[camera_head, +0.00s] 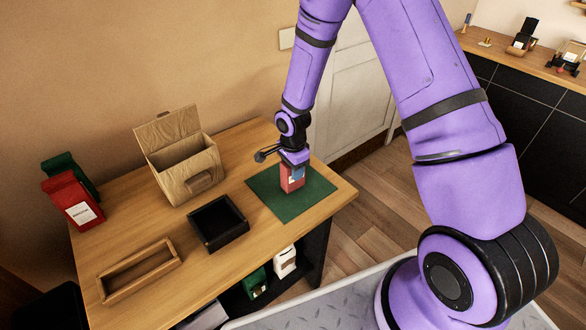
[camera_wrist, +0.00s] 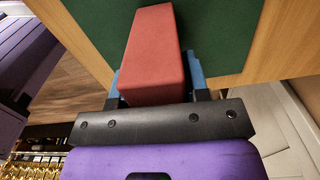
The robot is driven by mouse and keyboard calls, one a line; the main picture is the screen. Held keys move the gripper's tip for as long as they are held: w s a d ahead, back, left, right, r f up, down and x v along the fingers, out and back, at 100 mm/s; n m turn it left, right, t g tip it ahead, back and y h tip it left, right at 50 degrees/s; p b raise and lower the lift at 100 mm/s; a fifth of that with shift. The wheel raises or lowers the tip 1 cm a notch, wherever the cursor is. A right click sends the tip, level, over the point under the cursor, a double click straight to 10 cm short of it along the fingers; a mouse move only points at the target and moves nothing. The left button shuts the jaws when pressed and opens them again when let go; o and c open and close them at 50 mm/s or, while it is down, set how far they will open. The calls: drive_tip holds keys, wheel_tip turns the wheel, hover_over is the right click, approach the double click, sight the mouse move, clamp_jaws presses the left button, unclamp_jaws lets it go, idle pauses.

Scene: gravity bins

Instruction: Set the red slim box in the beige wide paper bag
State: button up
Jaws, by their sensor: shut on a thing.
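The red slim box (camera_head: 290,181) stands upright on or just above the green mat (camera_head: 310,205) on the right part of the table; I cannot tell if it touches the mat. My gripper (camera_head: 292,167) comes from above and is shut on it. In the wrist view the red box (camera_wrist: 155,50) sits between the blue fingers (camera_wrist: 157,82), with the green mat behind it. The beige wide paper bag (camera_head: 187,176) stands at the back left of the mat, open at the top with its flap up. Its inside looks empty in the part that shows.
A black tray (camera_head: 238,235) lies between bag and mat, in front. A wooden tray (camera_head: 110,283) is at the front left. Red (camera_head: 62,213) and green (camera_head: 62,160) packages stand at the far left. More items sit on the shelf under the table.

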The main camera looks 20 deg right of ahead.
drive_tip(key=shift+f, duration=0.2)
drive_tip(key=o, duration=1)
drive_tip(key=r, duration=1)
drive_tip(key=shift+s+a+r, duration=0.15)
drive_tip(key=shift+a+r, duration=0.1)
drive_tip(key=shift+r, duration=0.1)
drive_tip(key=shift+d+r, duration=0.1)
drive_tip(key=shift+r, duration=0.4)
drive_tip(key=s+d+r+n+t, duration=0.15)
drive_tip(key=s+r, duration=0.25)
drive_tip(key=r, duration=0.4)
drive_tip(key=s+d+r+n, duration=0.2)
drive_tip(key=s+r+n, duration=0.1)
drive_tip(key=r, duration=0.4)
drive_tip(key=s+d+r+n+t, duration=0.1)
drive_tip(key=s+r+n, duration=0.25)
drive_tip(key=r, duration=0.45)
drive_tip(key=s+d+r+n+t, duration=0.1)
drive_tip(key=s+r+n, duration=0.1)
drive_tip(key=s, duration=0.4)
drive_tip(key=s+r+n, duration=0.2)
drive_tip(key=s+r, duration=0.1)
drive_tip(key=s, duration=0.3)
drive_tip(key=s+d+r+n+t, duration=0.1)
drive_tip(key=s+r+n, duration=0.2)
drive_tip(key=s, duration=0.3)
drive_tip(key=shift+s+d+r+t, duration=0.3)
drive_tip(key=shift+r+t, duration=0.05)
